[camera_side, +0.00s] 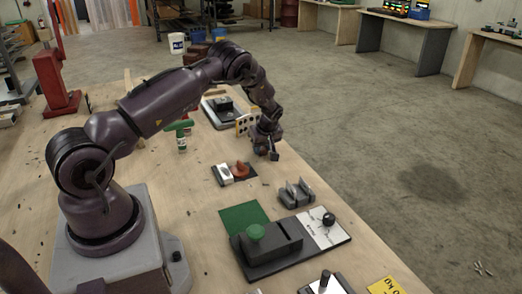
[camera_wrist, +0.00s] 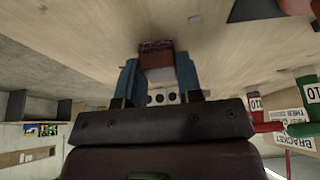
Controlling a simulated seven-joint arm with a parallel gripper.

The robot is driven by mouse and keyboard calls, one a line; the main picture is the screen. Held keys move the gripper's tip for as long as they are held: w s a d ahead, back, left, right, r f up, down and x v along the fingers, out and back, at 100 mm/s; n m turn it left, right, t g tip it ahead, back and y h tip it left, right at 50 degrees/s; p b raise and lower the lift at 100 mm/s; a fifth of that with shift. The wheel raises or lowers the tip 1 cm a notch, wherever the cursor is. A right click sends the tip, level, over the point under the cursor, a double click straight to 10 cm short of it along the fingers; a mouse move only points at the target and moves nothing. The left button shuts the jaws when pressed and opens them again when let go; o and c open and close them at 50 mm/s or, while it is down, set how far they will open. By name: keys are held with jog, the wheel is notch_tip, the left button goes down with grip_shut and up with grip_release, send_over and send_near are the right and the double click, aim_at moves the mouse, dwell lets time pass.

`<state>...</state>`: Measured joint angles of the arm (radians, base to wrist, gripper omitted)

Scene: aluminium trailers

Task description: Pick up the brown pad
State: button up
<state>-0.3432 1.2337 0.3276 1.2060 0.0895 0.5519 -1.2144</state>
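My gripper (camera_wrist: 158,70) shows in the wrist view with its two blue fingers on either side of a brown pad (camera_wrist: 156,47). The pad has a dark, rough end edge and a lighter brown face, and the fingers appear to touch both its sides. In the side view my gripper (camera_side: 272,153) points down near the right edge of the wooden table. The pad cannot be made out clearly there.
Bare floor lies to the right.

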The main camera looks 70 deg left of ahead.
jog(key=shift+r, duration=0.15)
jog(key=shift+r, duration=0.2)
notch_tip(320, 180, up, 2)
jog(key=shift+r, duration=0.25)
jog(key=s+d+r, duration=0.8)
jog(key=s+r, duration=0.1)
jog(key=s, duration=0.2)
jog(key=shift+s+d+r, duration=0.15)
jog(key=shift+r, duration=0.25)
